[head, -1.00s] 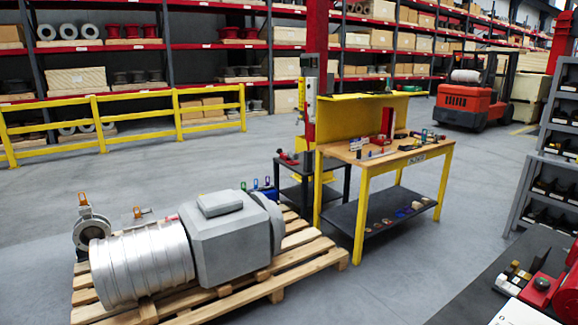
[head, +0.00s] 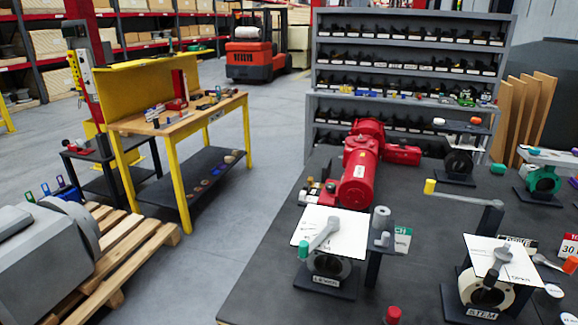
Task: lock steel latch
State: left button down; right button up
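I cannot pick out the steel latch for certain. On the dark bench (head: 262,290), a valve with a white plate (head: 318,240) carries a grey lever with a green tip (head: 303,250). Beside it is a dark post with a grey metal fitting (head: 381,228); whether this is the latch I cannot tell. At the right a second valve with a white plate (head: 515,258) stands over a label reading STEM. A long grey arm with a yellow tip (head: 430,186) reaches above the bench. Neither of my grippers is in view.
A red actuator (head: 358,180) lies at the bench's back. More valves, including a green one (head: 543,180), stand at the right. A grey bin shelf (head: 405,18) is behind. A yellow workbench (head: 178,122) and a pallet (head: 130,240) are left, with open floor between.

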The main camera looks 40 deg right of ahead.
aim_at(384, 243)
jog(key=z, duration=1.6)
